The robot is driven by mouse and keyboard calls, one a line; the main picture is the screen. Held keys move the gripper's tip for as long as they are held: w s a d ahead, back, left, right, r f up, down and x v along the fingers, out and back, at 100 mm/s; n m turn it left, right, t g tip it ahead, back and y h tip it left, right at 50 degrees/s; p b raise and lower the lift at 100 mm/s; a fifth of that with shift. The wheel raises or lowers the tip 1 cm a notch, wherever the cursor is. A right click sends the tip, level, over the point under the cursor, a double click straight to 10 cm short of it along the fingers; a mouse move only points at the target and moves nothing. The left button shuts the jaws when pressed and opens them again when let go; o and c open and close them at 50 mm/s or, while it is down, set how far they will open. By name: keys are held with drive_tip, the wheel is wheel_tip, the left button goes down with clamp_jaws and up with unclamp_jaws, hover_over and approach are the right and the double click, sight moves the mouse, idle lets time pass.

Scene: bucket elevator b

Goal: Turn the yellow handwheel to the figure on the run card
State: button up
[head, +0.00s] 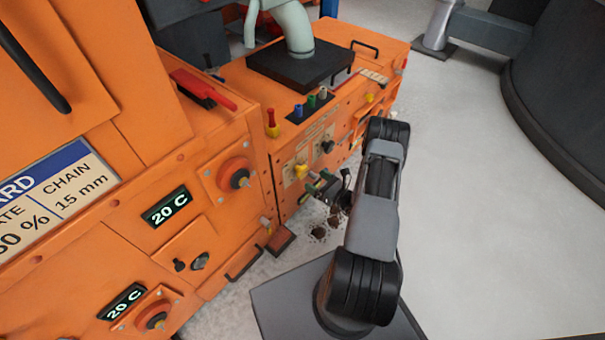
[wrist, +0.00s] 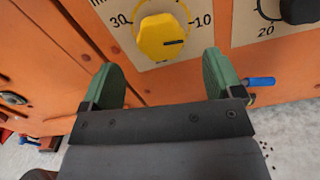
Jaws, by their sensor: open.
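A dark mark on the wheel points right, just below the 10. It also shows small in the head view (head: 301,171). My gripper (wrist: 163,80) is open and empty, its green fingers either side of and below the wheel, apart from it. In the head view my gripper (head: 322,187) is close to the panel. The run card (head: 62,190) reads "CHAIN 15 mm" and, partly cut off, a percent figure.
A second dial with a black knob (wrist: 298,10) and a 20 is right of the handwheel. A blue-handled part (wrist: 260,82) sticks out beside my right finger. Orange cabinets with red knobs (head: 236,174) and 20 C displays (head: 167,207) stand left. Grey floor (head: 490,230) at right is clear.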

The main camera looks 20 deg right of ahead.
sight(305, 173)
drive_tip(key=shift+b+x, duration=0.7)
drive_tip(key=shift+x, duration=2.85)
drive_tip(key=c, duration=0.9)
drive_tip(key=shift+o, duration=0.2)
drive_tip(key=m, duration=0.5)
drive_tip(key=shift+d+p, duration=0.1)
drive_tip(key=shift+p, duration=0.2)
drive_tip(key=shift+f+m, duration=0.1)
drive_tip(key=shift+m, duration=2.3)
